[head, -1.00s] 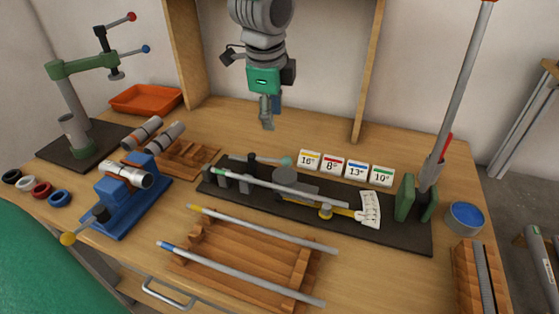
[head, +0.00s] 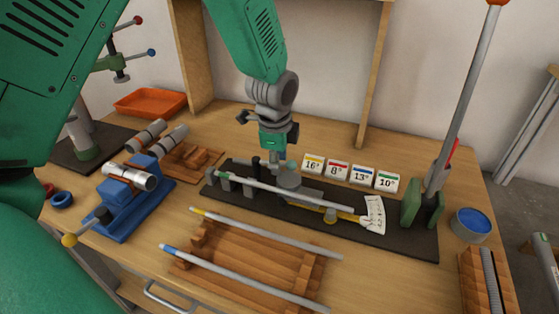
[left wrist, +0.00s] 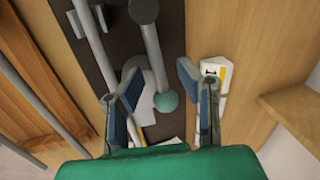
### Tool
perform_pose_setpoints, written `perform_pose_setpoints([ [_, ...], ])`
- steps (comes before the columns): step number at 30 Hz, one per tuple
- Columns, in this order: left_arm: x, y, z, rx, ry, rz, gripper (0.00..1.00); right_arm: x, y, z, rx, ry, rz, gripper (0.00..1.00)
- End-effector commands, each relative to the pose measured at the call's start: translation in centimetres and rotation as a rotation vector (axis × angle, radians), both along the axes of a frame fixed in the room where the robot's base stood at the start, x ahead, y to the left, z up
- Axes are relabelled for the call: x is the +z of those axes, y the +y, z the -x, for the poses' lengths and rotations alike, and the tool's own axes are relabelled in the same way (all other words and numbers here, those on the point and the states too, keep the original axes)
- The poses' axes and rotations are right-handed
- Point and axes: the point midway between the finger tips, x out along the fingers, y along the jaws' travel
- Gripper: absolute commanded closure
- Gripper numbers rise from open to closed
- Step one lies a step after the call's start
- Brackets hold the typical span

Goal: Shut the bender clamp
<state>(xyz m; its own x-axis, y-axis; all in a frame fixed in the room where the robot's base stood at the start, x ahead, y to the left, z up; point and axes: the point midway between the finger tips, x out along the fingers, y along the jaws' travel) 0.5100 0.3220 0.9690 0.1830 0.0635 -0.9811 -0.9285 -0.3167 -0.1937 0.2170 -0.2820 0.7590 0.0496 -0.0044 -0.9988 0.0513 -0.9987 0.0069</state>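The bender (head: 420,240) is a long dark base on the bench, with a grey tube with a green end (head: 310,196) lying along it. Its clamp lever is a grey rod (left wrist: 152,50) ending in a teal ball knob (left wrist: 165,101). My left gripper (head: 278,163) points down over the bender, close to the knob (head: 291,166). In the left wrist view its two blue-padded fingers (left wrist: 160,90) are spread wide, with the knob between them and touching neither. In the head view the gripper hides most of the lever. My right gripper is not in view.
Number cards (head: 337,171) stand behind the bender. A wooden rack (head: 250,262) with two tubes lies in front. A blue vise-like fixture (head: 130,195) is at left, an orange tray (head: 150,103) behind it. The bender's tall lever (head: 465,95) rises at right, beside a blue tin (head: 470,224).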

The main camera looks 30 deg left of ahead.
Motion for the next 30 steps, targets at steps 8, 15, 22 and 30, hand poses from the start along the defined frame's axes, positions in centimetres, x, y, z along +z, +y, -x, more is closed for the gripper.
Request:
perform_pose_setpoints([
  [8,0.0,0.0,0.0,0.0,0.0,0.0,0.87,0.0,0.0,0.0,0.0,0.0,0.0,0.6],
  [15,0.0,0.0,0.0,0.0,0.0,0.0,1.0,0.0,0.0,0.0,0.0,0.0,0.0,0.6],
  [22,0.1,0.1,-0.3,0.035,-0.001,-0.002,1.0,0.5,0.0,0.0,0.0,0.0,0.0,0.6],
  [30,0.3,0.4,-1.2,0.19,-0.001,-0.002,1.0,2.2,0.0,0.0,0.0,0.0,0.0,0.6],
])
